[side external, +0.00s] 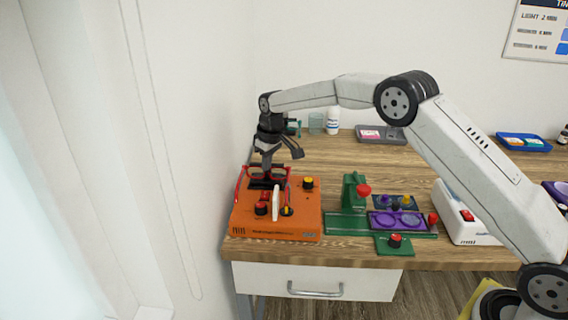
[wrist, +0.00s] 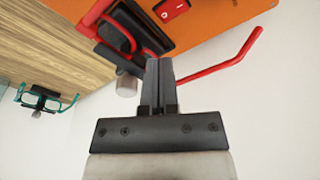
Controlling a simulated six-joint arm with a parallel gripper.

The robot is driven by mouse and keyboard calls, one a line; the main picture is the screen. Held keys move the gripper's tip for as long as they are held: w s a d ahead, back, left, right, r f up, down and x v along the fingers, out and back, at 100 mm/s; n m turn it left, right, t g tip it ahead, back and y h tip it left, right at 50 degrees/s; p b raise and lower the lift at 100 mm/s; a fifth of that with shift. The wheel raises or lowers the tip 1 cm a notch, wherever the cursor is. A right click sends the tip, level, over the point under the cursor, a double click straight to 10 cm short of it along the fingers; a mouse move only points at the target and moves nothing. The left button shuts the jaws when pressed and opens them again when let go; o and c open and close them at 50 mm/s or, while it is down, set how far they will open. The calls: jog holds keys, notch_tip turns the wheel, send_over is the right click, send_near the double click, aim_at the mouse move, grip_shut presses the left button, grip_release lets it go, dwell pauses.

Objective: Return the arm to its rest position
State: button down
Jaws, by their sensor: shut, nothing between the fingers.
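My gripper (side external: 266,172) points down over the back of an orange box (side external: 250,221) at the left end of the table. In the wrist view its two grey fingers (wrist: 158,64) are together with nothing between them. A red spectacle-like frame (wrist: 235,62) lies by the fingertips, around a black part on the orange box (wrist: 222,18). Whether the fingers touch the frame I cannot tell. My arm reaches in from the right, bent high over the table.
A green device (side external: 352,190) with a red knob and a purple tray (side external: 373,221) stand right of the orange box. A white box (side external: 455,222) is farther right. A cup (side external: 316,122), white bottle (side external: 333,121) and grey tray (side external: 396,138) stand behind. The wall is close on the left.

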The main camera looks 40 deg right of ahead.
jog(key=s+m, duration=0.2)
jog(key=s, duration=3.3)
jog(key=shift+d+f+m+t, duration=0.25)
jog(key=shift+f+m+t, duration=0.1)
jog(key=shift+m+t, duration=0.05)
